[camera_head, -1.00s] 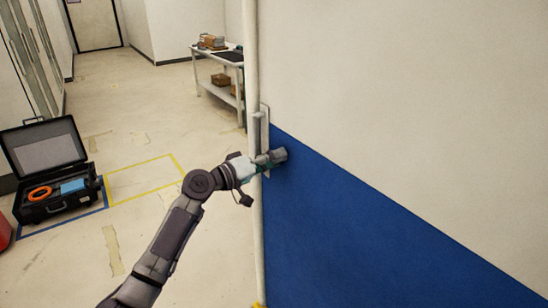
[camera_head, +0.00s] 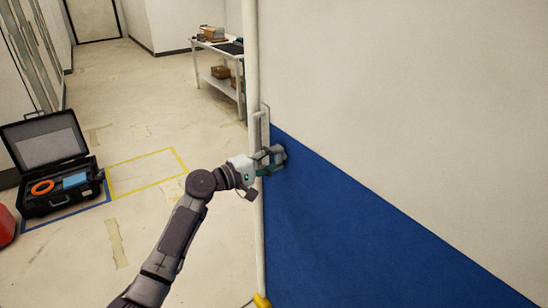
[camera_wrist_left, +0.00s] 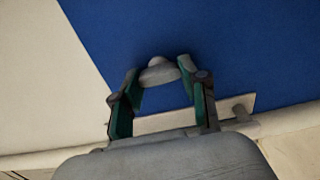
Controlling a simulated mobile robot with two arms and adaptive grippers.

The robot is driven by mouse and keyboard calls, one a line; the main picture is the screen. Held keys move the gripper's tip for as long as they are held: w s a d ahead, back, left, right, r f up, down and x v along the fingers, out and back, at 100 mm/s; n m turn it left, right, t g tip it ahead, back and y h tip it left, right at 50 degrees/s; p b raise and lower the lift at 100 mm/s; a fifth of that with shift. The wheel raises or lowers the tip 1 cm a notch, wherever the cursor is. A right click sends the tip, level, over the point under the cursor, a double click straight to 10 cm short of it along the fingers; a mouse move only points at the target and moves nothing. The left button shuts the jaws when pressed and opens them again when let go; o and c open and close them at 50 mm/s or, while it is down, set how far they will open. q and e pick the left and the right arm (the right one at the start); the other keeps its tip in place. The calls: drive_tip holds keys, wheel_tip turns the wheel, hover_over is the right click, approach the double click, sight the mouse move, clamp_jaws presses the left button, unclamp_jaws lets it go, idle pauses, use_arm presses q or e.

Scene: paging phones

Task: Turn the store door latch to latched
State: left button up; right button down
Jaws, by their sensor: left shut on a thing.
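The store door (camera_head: 390,130) fills the right side of the head view, white above and blue below. My left gripper (camera_head: 270,160) is at the door's left edge. The knob is mostly hidden by the fingers in the head view. A pale upright handle plate (camera_head: 265,125) stands just above the gripper. I cannot read any latched mark. My right gripper is not in view.
A white pole-like door edge (camera_head: 251,70) runs beside the latch. An open black case (camera_head: 50,165) lies on the floor at left, with a red object (camera_head: 5,226) near it. A white shelf table (camera_head: 220,60) stands behind. The floor between is clear.

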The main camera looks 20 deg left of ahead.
use_arm(q)
drive_tip(key=shift+a, duration=0.1)
idle(0.3)
drive_tip(key=o, duration=1.1)
drive_tip(key=shift+o, duration=0.2)
drive_tip(key=v, duration=1.2)
